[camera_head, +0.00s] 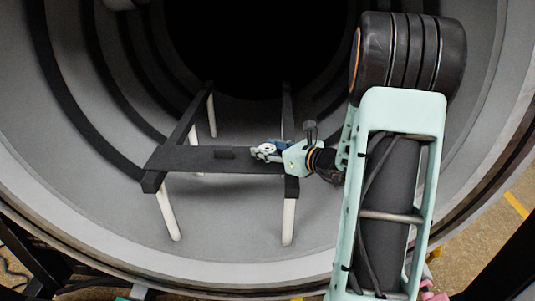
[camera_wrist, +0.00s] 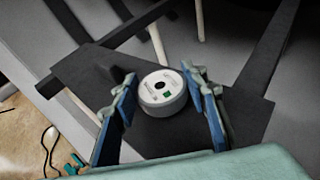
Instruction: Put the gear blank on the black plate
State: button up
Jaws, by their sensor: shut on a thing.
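The gear blank (camera_wrist: 154,108) is a white round disc with a dark centre hole and a small green mark. It sits between the blue finger pads of my gripper (camera_wrist: 160,84), which is shut on it. In the head view the blank (camera_head: 266,148) is a small pale shape at my gripper (camera_head: 268,152). The black plate (camera_head: 190,160) lies across a frame inside the furnace; in the wrist view the plate (camera_wrist: 248,112) spreads beneath the blank. The blank is over the plate; I cannot tell whether it touches it.
Black rails on white legs (camera_head: 168,214) carry the plate. The round furnace wall (camera_head: 90,210) surrounds it. The plate's left part is clear.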

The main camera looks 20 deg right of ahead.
jog(key=shift+f, duration=0.65)
jog(key=shift+f, duration=0.15)
jog(key=o, duration=1.5)
jog(key=shift+r, duration=0.2)
jog(key=v, duration=1.2)
jog(key=shift+d+f, duration=0.1)
